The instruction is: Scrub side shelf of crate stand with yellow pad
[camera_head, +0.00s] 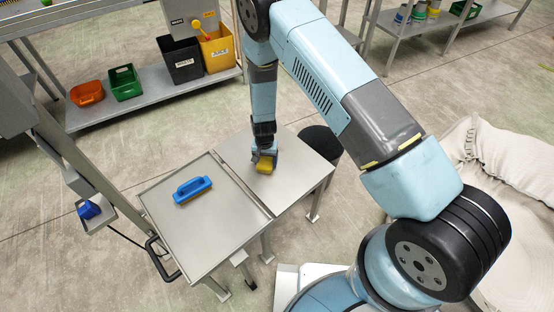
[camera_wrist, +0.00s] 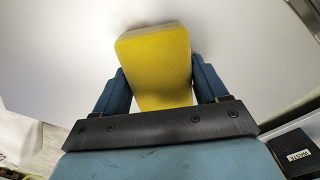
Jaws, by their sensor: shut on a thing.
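My gripper (camera_head: 265,155) is shut on the yellow pad (camera_head: 264,166), pointing down over the side shelf (camera_head: 300,158) of the stand. In the wrist view the yellow pad (camera_wrist: 157,65) sits between the two blue fingers (camera_wrist: 160,88), with its far edge at the pale shelf surface (camera_wrist: 60,50). The pad appears to be at or very near the shelf; I cannot tell for certain whether it touches. The shelf is a flat, bare metal plate joined to the right of a larger metal top (camera_head: 215,235).
A blue-handled block (camera_head: 192,190) lies on the larger top. A small holder with a blue item (camera_head: 89,210) is at the left. A dark round object (camera_head: 321,143) stands behind the shelf. Bins (camera_head: 180,60) sit on the back rack. A pale sack (camera_head: 495,165) lies right.

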